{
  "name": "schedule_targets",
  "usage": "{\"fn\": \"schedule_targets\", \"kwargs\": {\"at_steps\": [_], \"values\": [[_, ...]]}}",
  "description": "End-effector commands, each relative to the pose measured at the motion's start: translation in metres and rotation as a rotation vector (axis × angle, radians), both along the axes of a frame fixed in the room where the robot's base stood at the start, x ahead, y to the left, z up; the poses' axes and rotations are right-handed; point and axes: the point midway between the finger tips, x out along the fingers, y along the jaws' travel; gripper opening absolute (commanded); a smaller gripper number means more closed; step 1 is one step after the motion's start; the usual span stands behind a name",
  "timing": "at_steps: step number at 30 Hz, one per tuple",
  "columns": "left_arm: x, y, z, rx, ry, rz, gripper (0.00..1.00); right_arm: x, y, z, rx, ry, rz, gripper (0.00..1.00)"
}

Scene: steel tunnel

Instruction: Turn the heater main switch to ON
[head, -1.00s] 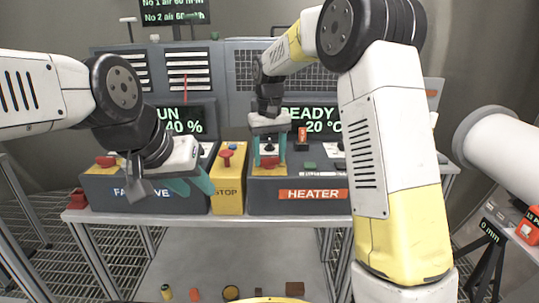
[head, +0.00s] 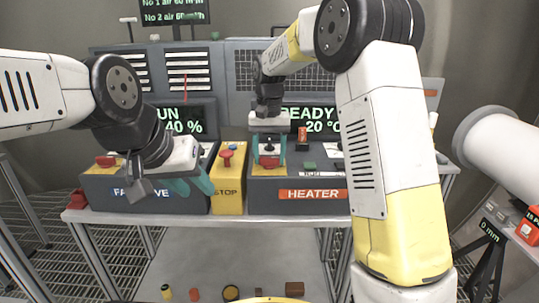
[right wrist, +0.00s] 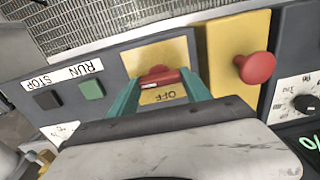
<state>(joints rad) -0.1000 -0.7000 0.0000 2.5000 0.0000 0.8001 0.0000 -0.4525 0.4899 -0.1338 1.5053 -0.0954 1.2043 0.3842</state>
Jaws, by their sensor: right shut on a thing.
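The heater main switch (head: 268,161) is a red handle on a yellow plate, on the left part of the heater panel (head: 312,195). In the right wrist view its red handle (right wrist: 158,76) sits between the teal fingers. The word OFF shows upside down on the plate (right wrist: 165,96), between the handle and my palm. My right gripper (head: 268,158) is shut on the handle. Any ON label is not visible. My left gripper (head: 192,186) hangs empty in front of the fan drive panel (head: 105,190), its teal fingers apart.
A yellow box with a red STOP button (head: 226,155) stands just left of the heater panel. It shows in the right wrist view (right wrist: 255,67) close to my fingers. Green (right wrist: 92,88) and black buttons lie on the other side. A display above reads READY, 20 °C.

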Motion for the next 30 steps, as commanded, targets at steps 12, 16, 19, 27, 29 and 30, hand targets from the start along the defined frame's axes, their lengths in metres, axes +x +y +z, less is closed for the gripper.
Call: {"fn": "schedule_targets", "kwargs": {"at_steps": [12, 16, 19, 27, 29, 30], "values": [[0.000, 0.000, 0.000, 0.000, 0.000, 0.000, 0.36, 0.000, 0.000, 0.000, 0.001, -0.001, -0.001, 0.78], [0.000, 0.000, 0.000, 0.000, 0.000, 0.000, 0.36, 0.000, 0.000, 0.001, 0.001, -0.001, -0.001, 0.78], [0.000, 0.000, 0.000, 0.000, 0.000, 0.000, 0.36, 0.001, 0.000, 0.008, 0.002, -0.003, 0.000, 0.78], [0.000, 0.000, 0.000, 0.000, 0.000, 0.000, 0.36, 0.001, 0.000, 0.053, 0.002, -0.003, -0.001, 0.78], [0.000, 0.000, 0.000, 0.000, 0.000, 0.000, 0.36, 0.001, 0.000, 0.062, 0.002, -0.003, -0.001, 0.78], [0.000, 0.000, 0.000, 0.000, 0.000, 0.000, 0.36, 0.001, 0.000, 0.067, 0.002, -0.003, -0.001, 0.78]]}}
